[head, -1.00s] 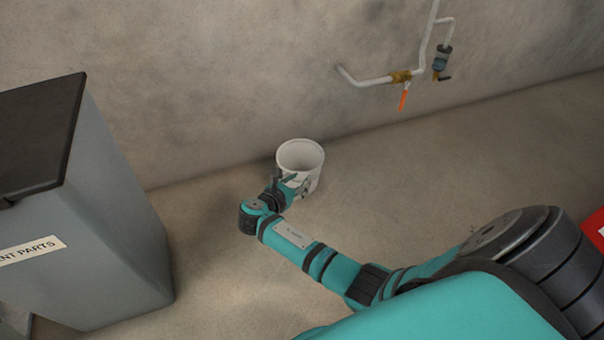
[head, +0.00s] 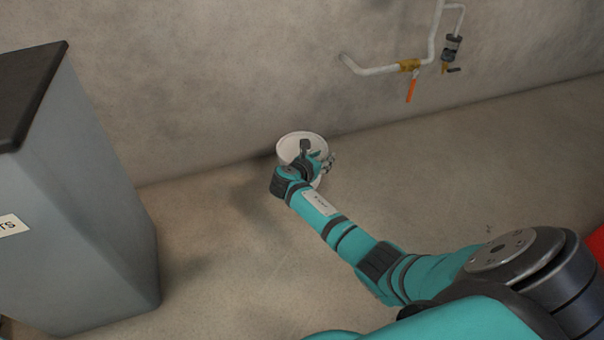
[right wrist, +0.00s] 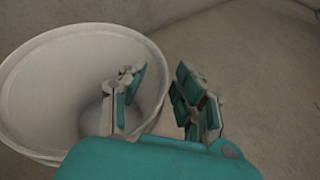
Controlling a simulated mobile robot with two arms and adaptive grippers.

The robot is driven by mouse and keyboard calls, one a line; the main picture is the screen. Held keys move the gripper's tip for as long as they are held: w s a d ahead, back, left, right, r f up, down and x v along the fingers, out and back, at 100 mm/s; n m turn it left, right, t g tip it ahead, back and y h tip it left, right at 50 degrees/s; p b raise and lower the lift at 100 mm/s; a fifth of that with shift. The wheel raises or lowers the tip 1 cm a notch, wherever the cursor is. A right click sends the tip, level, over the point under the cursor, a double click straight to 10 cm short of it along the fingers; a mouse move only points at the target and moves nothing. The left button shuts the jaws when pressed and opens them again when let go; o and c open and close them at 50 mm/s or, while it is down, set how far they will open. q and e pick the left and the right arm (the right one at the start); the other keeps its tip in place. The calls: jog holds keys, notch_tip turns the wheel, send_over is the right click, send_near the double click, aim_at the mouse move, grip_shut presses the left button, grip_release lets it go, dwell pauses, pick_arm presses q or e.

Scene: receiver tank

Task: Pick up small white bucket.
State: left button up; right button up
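The small white bucket (head: 292,141) stands upright on the floor by the wall in the head view, partly hidden behind my right gripper (head: 318,155). The bucket (right wrist: 50,85) fills the left of the right wrist view, its open mouth showing. In that view my right gripper (right wrist: 158,95) is open, with a clear gap between its fingers. Its left finger is over the bucket's mouth, and its right finger is outside the rim. The right side of the rim lies between them; I cannot tell if either finger touches it. My left gripper is not in view.
A grey bin with a dark lid (head: 75,190) stands at the left. A pipe with an orange-handled valve (head: 410,66) runs along the wall above right of the bucket. A red thing (head: 597,247) shows at the right edge. The floor around the bucket is clear.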

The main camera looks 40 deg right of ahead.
jog(key=shift+w+d, duration=0.1)
jog(key=shift+d, duration=0.1)
grip_shut()
dwell(0.6)
